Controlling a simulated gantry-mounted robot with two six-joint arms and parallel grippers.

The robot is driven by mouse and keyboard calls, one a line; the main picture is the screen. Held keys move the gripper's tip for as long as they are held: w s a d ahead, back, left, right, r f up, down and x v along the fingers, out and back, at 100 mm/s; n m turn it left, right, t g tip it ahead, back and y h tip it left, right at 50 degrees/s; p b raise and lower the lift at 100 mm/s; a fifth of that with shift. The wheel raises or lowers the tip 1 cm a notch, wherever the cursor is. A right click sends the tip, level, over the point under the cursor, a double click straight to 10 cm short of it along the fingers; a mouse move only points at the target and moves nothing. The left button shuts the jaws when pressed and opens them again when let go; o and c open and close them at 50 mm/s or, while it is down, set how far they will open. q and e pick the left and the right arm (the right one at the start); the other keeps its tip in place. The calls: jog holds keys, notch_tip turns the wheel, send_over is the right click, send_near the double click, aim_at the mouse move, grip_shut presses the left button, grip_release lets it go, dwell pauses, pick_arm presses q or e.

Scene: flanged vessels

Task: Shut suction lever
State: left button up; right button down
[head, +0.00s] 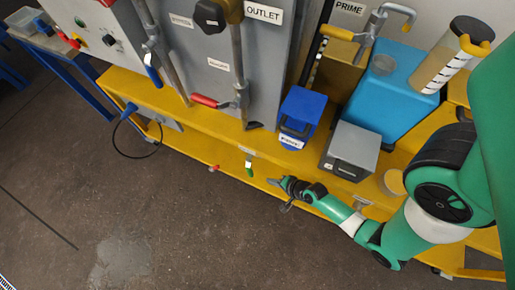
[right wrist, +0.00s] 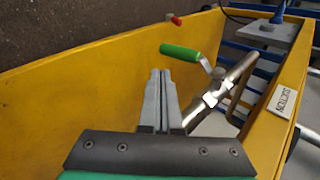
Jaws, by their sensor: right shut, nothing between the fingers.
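The suction lever (right wrist: 183,52) has a green grip and shows in the right wrist view, joined to a metal valve and pipe (right wrist: 218,92) inside the yellow frame. A white label reading SUCTION (right wrist: 284,98) is on the frame rail to its right. My left gripper is not in view.
A small red handle (head: 214,168) is left of the green lever. Yellow rails (right wrist: 70,90) run along both sides in the right wrist view. A blue box (head: 302,112) and a grey box (head: 350,150) stand on the bench above my right arm. The floor in front is open.

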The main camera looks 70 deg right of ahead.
aim_at(252, 173)
jog(key=w+d+f+b, duration=0.1)
jog(key=w, duration=0.1)
jog(key=w+f+b, duration=0.1)
jog(key=w+f, duration=0.1)
jog(key=w+d+f+b, duration=0.1)
jog(key=w+b, duration=0.1)
jog(key=w, duration=0.1)
jog(key=shift+d+f, duration=0.25)
jog(key=shift+d, duration=0.05)
jog(key=shift+w+p, duration=0.2)
jog(key=shift+p, duration=0.1)
jog(key=shift+w+d+f, duration=0.1)
jog(key=shift+w+f, duration=0.2)
jog(key=shift+f, duration=0.05)
